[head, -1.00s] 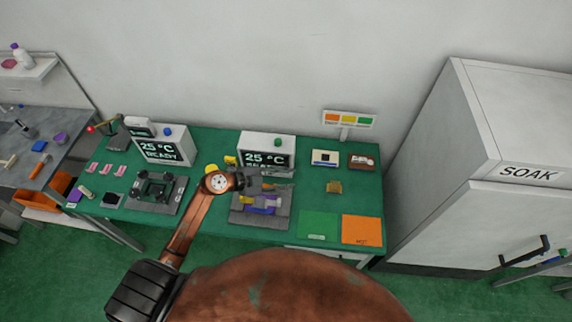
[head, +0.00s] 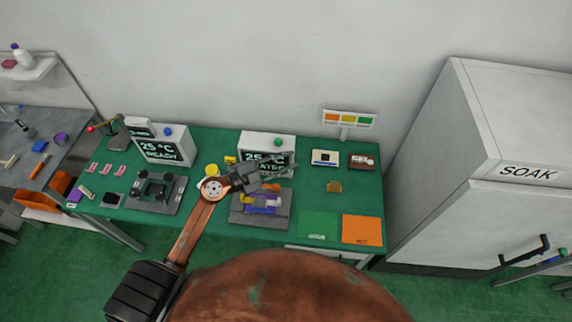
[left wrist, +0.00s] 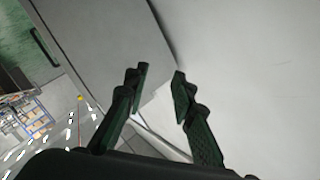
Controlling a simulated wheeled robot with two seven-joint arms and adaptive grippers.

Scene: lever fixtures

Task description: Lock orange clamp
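My right gripper is not in view.
A second fixture (head: 157,193) with a dark frame stands left, before the READY display box (head: 165,146). Green (head: 318,224) and orange (head: 362,229) mats lie front right. A sign (head: 348,119) stands behind. The large SOAK cabinet (head: 480,160) stands right of the table.

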